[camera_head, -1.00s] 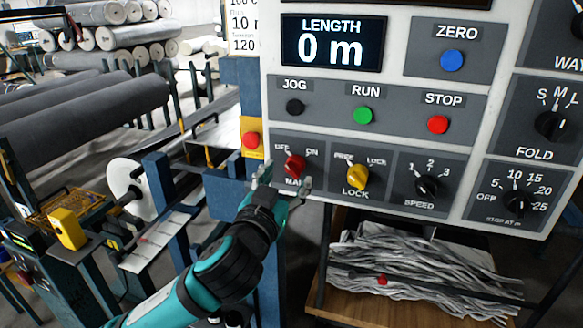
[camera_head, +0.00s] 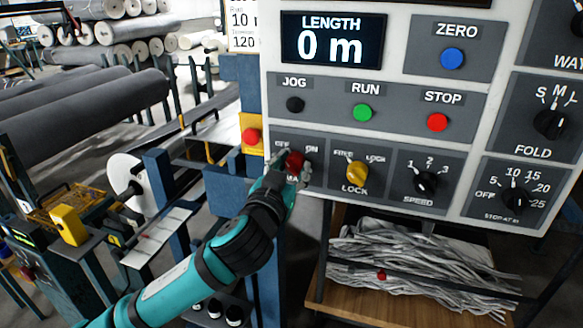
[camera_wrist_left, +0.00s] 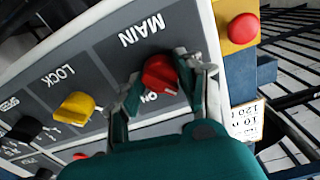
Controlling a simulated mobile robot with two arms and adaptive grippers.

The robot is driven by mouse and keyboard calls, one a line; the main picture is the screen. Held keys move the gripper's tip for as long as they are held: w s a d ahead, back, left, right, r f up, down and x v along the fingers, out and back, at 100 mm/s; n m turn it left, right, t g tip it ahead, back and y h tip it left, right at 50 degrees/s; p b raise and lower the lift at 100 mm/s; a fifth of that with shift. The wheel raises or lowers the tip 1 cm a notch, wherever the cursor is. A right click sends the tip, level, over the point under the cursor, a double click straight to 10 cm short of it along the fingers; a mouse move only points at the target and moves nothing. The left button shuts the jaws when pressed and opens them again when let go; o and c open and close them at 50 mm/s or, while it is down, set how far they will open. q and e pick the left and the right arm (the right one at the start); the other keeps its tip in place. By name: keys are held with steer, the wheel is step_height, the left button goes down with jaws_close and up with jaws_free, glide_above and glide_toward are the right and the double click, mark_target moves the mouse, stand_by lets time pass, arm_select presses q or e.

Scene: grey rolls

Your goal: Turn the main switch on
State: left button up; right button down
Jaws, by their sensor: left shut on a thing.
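The main switch (camera_head: 295,161) is a red rotary knob on the grey lower-left panel of the console, with OFF at its upper left and ON at its upper right. My left gripper (camera_head: 294,168) has its fingers on either side of the knob and is shut on it. In the left wrist view the red knob (camera_wrist_left: 160,74) sits between the two fingers, with the MAIN label upside down above it. A white mark shows on the knob near the ON label, but its exact setting is hard to tell. The OFF label is hidden there. My right gripper is not in view.
The yellow lock knob (camera_head: 357,174) is just right of the main switch, then the black speed knob (camera_head: 426,183). A red button on a yellow box (camera_head: 251,137) is close on the left. Green run (camera_head: 363,112) and red stop (camera_head: 437,122) buttons sit above.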

arm_select(q)
steer(key=shift+c, duration=0.6)
steer(key=shift+m, duration=0.4)
steer(key=m+p, duration=0.2)
steer(key=shift+m, duration=0.4)
steer(key=m+p, duration=0.3)
steer(key=m, duration=0.1)
steer(key=shift+r+m, duration=0.1)
steer(key=shift+m, duration=0.2)
steer(key=m+p, duration=0.3)
steer(key=m, duration=0.2)
steer(key=shift+p, duration=0.35)
steer(key=shift+m+p, duration=0.9)
steer(key=shift+m, duration=0.7)
